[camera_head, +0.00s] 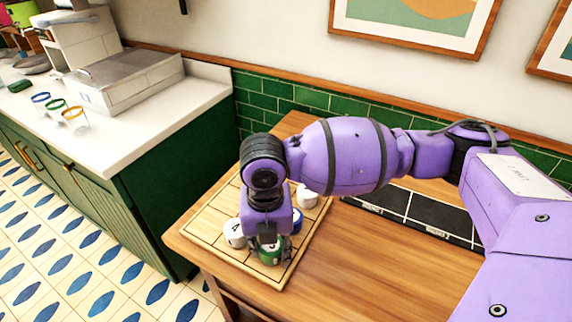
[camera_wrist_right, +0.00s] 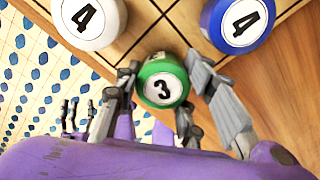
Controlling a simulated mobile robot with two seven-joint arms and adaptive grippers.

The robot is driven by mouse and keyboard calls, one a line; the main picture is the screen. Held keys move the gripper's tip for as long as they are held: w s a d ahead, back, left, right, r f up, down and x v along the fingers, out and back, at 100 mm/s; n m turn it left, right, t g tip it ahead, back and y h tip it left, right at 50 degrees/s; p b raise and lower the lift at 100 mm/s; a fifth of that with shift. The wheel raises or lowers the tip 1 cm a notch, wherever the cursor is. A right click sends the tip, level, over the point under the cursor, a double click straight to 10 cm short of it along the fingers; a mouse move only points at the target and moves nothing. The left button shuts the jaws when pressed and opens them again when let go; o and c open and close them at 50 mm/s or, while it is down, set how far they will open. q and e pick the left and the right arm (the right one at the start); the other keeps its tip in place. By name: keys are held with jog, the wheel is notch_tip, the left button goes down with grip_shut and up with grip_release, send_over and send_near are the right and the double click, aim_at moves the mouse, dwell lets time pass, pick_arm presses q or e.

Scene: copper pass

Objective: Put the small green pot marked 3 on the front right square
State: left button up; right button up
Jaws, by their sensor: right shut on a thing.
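The small green pot (camera_head: 270,255) has a white face marked 3. It is at the near corner of the pale squared board (camera_head: 213,215). My right gripper (camera_head: 269,249) reaches down from above and is shut on the green pot, with a finger on each side. In the right wrist view the green pot (camera_wrist_right: 162,84) sits between the fingertips (camera_wrist_right: 163,80). I cannot tell whether its base touches the board. The gripper and arm hide much of the board.
Another white pot (camera_head: 306,196) is farther back. A black sectioned strip (camera_head: 425,211) lies right on the wooden table. Cups (camera_head: 74,119) stand on the left counter.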

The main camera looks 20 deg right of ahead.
jog(key=shift+f, duration=0.1)
jog(key=o, duration=1.3)
jog(key=shift+c, duration=0.2)
notch_tip(320, 180, up, 12)
jog(key=shift+r+p, duration=0.2)
jog(key=shift+p, duration=0.25)
jog(key=shift+f, duration=0.1)
